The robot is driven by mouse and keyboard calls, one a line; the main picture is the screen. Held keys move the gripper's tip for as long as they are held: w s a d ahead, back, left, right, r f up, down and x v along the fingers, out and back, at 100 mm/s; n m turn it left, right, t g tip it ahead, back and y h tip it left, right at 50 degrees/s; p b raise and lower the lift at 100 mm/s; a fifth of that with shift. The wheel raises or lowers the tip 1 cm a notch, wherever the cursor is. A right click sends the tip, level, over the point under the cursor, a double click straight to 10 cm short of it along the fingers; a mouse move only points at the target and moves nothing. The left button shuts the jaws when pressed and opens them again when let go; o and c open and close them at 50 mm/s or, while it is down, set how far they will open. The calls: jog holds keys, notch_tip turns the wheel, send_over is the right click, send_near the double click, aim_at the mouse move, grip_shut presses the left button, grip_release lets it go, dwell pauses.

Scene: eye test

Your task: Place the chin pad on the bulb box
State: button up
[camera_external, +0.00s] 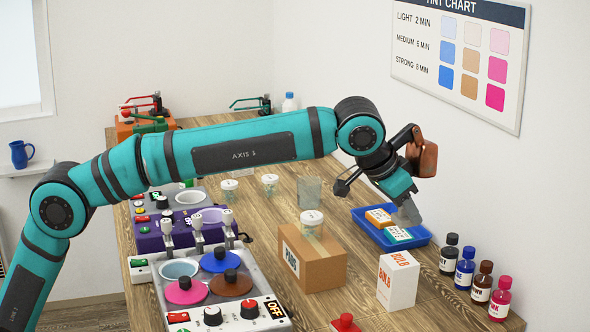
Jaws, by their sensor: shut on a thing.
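A glossy brown rounded pad (424,160), which I take to be the chin pad, is in the air at the end of my arm. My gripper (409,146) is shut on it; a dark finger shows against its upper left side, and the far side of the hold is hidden. The bulb box (398,281) is a white upright carton with orange BULB lettering on the table below. The pad is well above the box and slightly to its right in the picture, apart from it. The top of the box looks bare.
A blue tray (425,239) with small boxes lies below my wrist. Several dye bottles (465,268) stand right of the bulb box. A cardboard PADS box (312,262) with a jar on top stands to the left. A red knobbed object (345,323) sits in front.

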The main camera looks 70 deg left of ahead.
aim_at(409, 258)
jog(key=shift+f, duration=4.1)
jog(key=shift+f, duration=0.1)
jog(key=o, duration=0.9)
jog(key=shift+o, duration=0.2)
jog(key=v, duration=1.2)
